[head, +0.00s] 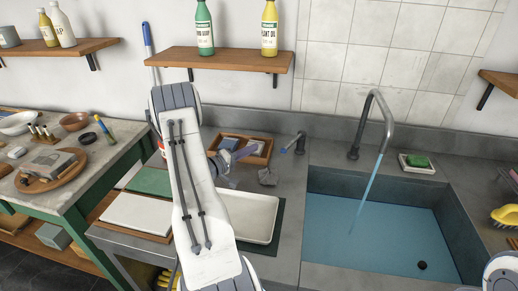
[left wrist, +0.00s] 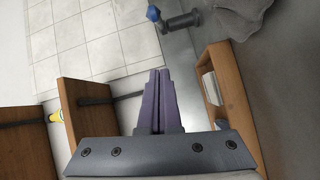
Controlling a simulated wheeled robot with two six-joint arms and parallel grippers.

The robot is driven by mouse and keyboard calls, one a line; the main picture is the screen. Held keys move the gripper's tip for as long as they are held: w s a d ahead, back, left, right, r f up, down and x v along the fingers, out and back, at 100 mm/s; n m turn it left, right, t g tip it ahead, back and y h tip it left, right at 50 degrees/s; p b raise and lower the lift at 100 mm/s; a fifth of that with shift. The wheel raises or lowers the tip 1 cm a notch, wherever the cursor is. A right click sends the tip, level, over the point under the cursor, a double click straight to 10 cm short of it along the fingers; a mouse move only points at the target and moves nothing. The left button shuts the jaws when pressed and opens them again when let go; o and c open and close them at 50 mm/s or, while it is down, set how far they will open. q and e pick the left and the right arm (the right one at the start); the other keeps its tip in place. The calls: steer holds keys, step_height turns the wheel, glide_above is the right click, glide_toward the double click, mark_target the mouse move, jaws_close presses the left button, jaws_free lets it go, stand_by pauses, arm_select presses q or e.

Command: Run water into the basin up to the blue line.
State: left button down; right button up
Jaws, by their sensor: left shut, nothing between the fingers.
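The grey basin (head: 330,180) is set in the counter on the right. Water (head: 385,225) covers its floor, and a thin stream (head: 367,190) falls from the curved spout (head: 386,110). I cannot make out a separate blue line on the walls. A small tap lever with a blue tip (head: 299,143) stands on the counter left of the spout; it also shows at the top of the left wrist view (left wrist: 178,21). My left gripper (head: 222,160) is shut and empty, left of the lever and apart from it. Its purple fingers (left wrist: 160,98) point toward the wall. My right gripper is not in view.
A white tray (head: 262,218) is nearer. A shelf with two bottles (head: 225,60) hangs above. Green soap (head: 417,161) and a yellow brush (head: 506,214) are at right.

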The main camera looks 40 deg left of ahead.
mark_target(294, 141)
arm_select(q)
steer(key=w, duration=0.2)
steer(key=w+p, duration=0.1)
steer(key=w, duration=0.2)
steer(key=w+d, duration=0.1)
steer(key=w, duration=0.1)
steer(key=shift+w+p, duration=0.35)
steer(key=shift+p, duration=0.05)
steer(key=d, duration=0.1)
steer(key=d+p, duration=0.1)
steer(key=w+d+f, duration=0.1)
steer(key=shift+d+p, duration=0.3)
steer(key=shift+d, duration=0.05)
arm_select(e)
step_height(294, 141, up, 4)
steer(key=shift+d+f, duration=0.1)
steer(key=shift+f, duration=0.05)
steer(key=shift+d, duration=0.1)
